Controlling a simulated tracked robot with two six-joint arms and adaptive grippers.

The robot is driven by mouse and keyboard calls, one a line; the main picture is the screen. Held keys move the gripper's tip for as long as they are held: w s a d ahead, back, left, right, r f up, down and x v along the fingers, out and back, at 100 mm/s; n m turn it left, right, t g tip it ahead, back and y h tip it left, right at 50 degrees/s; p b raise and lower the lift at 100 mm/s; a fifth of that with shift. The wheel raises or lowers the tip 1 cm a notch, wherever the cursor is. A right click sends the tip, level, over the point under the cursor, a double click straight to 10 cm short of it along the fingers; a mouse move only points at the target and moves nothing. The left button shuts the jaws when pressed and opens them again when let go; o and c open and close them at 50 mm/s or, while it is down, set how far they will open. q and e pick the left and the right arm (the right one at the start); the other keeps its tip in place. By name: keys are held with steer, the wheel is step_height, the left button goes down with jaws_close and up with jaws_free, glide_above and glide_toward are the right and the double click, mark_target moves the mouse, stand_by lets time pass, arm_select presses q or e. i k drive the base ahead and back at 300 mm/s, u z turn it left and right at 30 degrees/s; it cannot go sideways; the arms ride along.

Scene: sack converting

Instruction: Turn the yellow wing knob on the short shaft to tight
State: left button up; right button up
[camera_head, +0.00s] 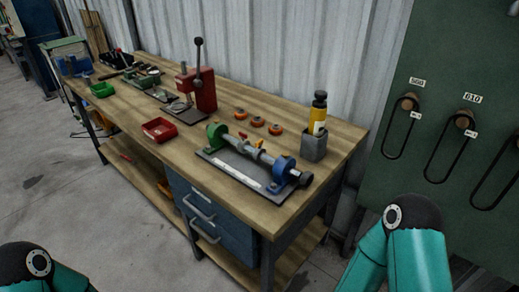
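A short shaft (252,152) lies in a fixture on the workbench, between a green end piece (215,132) and a blue end piece (283,168). A small yellow wing knob (257,143) shows on the shaft near its middle, with another small orange-yellow part (243,135) just left of it. The knob is too small to tell whether it is tight. Parts of my two teal arms show at the lower left and lower right, well apart from the shaft. Neither gripper is in view.
The wooden bench (330,150) also holds a grey cup (314,146) with a yellow bottle, several orange rings (257,122), a red press (203,92), a red tray (159,130) and a green tray (102,90). A green board (440,60) with hanging loops stands right.

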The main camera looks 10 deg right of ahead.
mark_target(258, 144)
steer(key=u, duration=0.8)
steer(key=k, duration=1.1)
steer(key=z, duration=0.65)
steer(key=i, duration=1)
steer(key=u, duration=0.05)
